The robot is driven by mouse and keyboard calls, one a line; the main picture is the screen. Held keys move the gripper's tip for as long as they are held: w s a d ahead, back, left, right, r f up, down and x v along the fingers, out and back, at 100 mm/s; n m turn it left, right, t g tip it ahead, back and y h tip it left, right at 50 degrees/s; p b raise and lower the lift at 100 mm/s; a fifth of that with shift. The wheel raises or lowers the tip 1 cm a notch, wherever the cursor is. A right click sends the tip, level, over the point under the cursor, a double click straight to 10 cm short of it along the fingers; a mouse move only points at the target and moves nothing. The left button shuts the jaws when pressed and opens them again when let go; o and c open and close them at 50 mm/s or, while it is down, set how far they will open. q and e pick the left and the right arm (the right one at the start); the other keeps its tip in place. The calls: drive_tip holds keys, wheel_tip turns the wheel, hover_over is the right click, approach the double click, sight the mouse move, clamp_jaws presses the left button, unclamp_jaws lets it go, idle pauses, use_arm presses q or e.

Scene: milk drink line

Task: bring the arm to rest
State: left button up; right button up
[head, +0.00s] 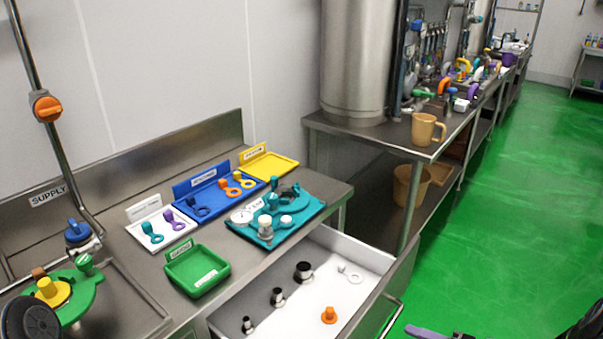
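No whole gripper shows in the head view. At the bottom edge, right of the drawer, a purple piece (428,333) with a dark part beside it enters the picture. It may belong to my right gripper, but it is cut off, and I cannot tell whether it is open or holds anything. My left gripper is not seen.
An open white drawer (345,255) holds black fittings, an orange knob (329,315) and a white ring. Above it are a green tray (197,270), white, blue and yellow trays, and a teal plate (300,219). Green floor (510,220) is clear at right.

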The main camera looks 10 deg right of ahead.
drive_tip(key=s+a+f+n+g+h, duration=0.2)
drive_tip(key=s+a+f+n+g, duration=0.25)
drive_tip(key=s+f+n, duration=0.4)
drive_tip(key=s+a+f+n+g+h, duration=0.2)
drive_tip(key=s+a+f+n+g, duration=0.3)
drive_tip(key=f+n, duration=0.65)
drive_tip(key=s+a+r+n+g+h, duration=0.1)
drive_tip(key=a+r+n, duration=0.1)
drive_tip(key=a+n, duration=0.8)
drive_tip(key=s+a+r+n, duration=0.1)
drive_tip(key=a+n, duration=1)
drive_tip(key=n, duration=0.3)
drive_tip(key=shift+s+r+g+h+p, duration=0.25)
drive_tip(key=shift+r+g+h+p, duration=0.1)
drive_tip(key=shift+r+h, duration=0.05)
